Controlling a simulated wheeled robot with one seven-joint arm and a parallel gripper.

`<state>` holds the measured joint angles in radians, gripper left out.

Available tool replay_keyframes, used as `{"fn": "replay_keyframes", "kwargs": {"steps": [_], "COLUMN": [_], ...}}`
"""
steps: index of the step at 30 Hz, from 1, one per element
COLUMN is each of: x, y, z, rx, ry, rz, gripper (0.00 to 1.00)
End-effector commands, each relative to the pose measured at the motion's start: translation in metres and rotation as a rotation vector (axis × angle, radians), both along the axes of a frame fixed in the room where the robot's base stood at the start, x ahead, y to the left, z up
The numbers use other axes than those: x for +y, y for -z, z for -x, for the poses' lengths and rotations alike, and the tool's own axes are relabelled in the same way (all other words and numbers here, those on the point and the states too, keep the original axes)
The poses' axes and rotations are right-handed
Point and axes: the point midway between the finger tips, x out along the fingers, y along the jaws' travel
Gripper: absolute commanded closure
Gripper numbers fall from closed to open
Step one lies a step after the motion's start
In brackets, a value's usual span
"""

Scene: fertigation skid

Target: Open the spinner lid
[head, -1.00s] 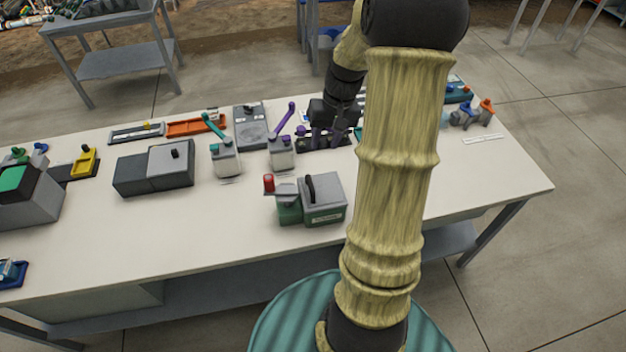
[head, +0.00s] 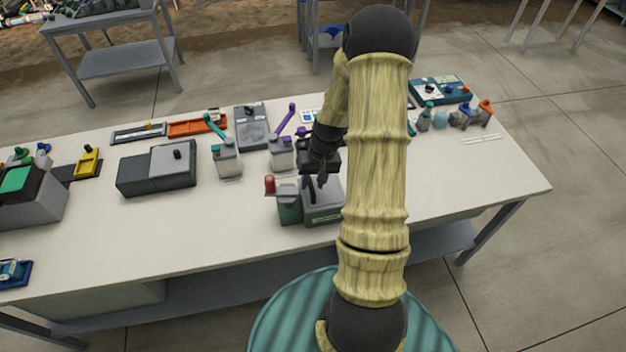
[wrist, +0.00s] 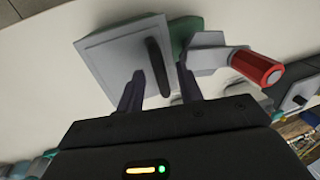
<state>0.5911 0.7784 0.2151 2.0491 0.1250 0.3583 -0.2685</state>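The spinner (head: 291,208) is a green box near the front middle of the table, with a red-knobbed crank (head: 270,184) on its left. Its grey lid (head: 329,196) lies flat, apparently closed, and carries an upright black handle (wrist: 158,66). In the wrist view the grey lid (wrist: 110,52) fills the upper middle and the red crank knob (wrist: 257,68) is at right. My gripper (head: 316,178) is above the lid, pointing down at the handle. Its two fingers (wrist: 158,86) are apart, with the handle between them in the picture; I see no contact.
A dark grey box (head: 140,174) is to the left. A teal panel (head: 440,90) and small fittings sit at the back right. The table front (head: 240,235) is clear.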

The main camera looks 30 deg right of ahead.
Motion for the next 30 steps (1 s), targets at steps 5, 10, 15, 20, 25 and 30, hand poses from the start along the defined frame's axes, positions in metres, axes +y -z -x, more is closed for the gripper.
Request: {"fn": "replay_keyframes", "kwargs": {"steps": [5, 10, 15, 20, 25, 30], "x": [0.0006, 0.0005, 0.0005, 0.0005, 0.0011, 0.0035], "y": [0.0040, 0.0038, 0.0037, 0.0035, 0.0030, 0.0010], "z": [-0.0003, -0.0002, -0.0002, -0.0004, -0.0006, -0.0018], "rx": [-0.001, -0.001, -0.001, -0.001, -0.002, -0.007], "ry": [0.000, 0.000, 0.000, 0.000, -0.001, -0.008], "rz": [0.000, 0.000, 0.000, 0.000, -0.003, -0.020], "gripper": [0.64, 0.66, 0.99, 1.00, 1.00, 1.00]}}
